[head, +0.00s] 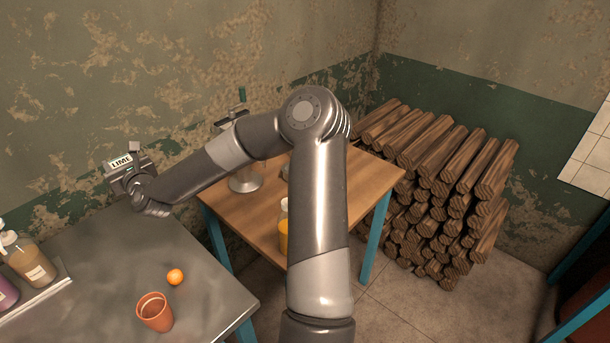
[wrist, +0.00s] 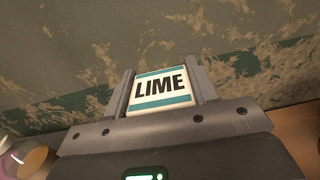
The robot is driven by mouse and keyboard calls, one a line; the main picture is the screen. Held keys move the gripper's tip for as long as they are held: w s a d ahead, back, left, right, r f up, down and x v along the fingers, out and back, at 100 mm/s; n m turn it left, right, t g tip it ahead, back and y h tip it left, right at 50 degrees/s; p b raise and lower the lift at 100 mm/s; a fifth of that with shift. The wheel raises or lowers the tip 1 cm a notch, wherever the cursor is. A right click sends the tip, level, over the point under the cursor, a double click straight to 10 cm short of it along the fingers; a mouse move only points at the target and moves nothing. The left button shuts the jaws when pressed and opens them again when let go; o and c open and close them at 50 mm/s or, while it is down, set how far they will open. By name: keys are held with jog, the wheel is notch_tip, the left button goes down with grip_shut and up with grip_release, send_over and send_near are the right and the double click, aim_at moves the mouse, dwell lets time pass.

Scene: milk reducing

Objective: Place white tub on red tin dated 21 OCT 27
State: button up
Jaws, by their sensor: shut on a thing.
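My gripper (head: 122,163) is at the left in the head view, raised near the wall above the back of the grey table. It is shut on a white block-like thing labelled LIME (head: 120,162). In the wrist view this LIME thing (wrist: 162,88) has teal bands and sits between the two fingers; its lower part is hidden. Only its labelled face shows, so I cannot tell whether it is the white tub. No red tin dated 21 OCT 27 can be made out in either view.
The grey table (head: 110,270) holds a terracotta cup (head: 155,313), an orange ball (head: 175,277) and pump bottles (head: 28,260) on a tray. A wooden table (head: 345,195) carries a metal stand (head: 245,181) and a yellow bottle (head: 283,235). Stacked logs (head: 440,180) fill the corner.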

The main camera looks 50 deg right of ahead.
aim_at(120, 161)
notch_tip(120, 161, up, 6)
jog(key=shift+r, duration=0.15)
jog(key=s+d+r+m+h, duration=0.15)
jog(key=s+d, duration=0.25)
jog(key=d, duration=0.5)
jog(key=s+d+m+g+h, duration=0.15)
jog(key=s+d, duration=0.25)
jog(key=d, duration=0.6)
jog(key=s+d+m+h, duration=0.1)
jog(key=s+d+h, duration=0.25)
jog(key=d, duration=0.55)
jog(key=s+d+f+m+g+h, duration=0.1)
jog(key=s+d+m+h, duration=0.1)
jog(key=s+d, duration=0.65)
jog(key=s+d+m+g+h, duration=0.15)
jog(key=s+d, duration=0.35)
jog(key=s, duration=0.6)
jog(key=s+d+f+m+g+h, duration=0.1)
jog(key=s+d+h, duration=0.1)
jog(key=s+d, duration=0.65)
jog(key=w+a+f, duration=0.1)
jog(key=w+f, duration=0.2)
jog(key=f, duration=0.1)
jog(key=w+a+f, duration=0.1)
jog(key=w+f, duration=0.2)
jog(key=f, duration=0.1)
jog(key=w+a+f, duration=0.2)
jog(key=w+f, duration=0.1)
jog(key=shift+w+f, duration=0.25)
jog(key=shift+f, duration=2.15)
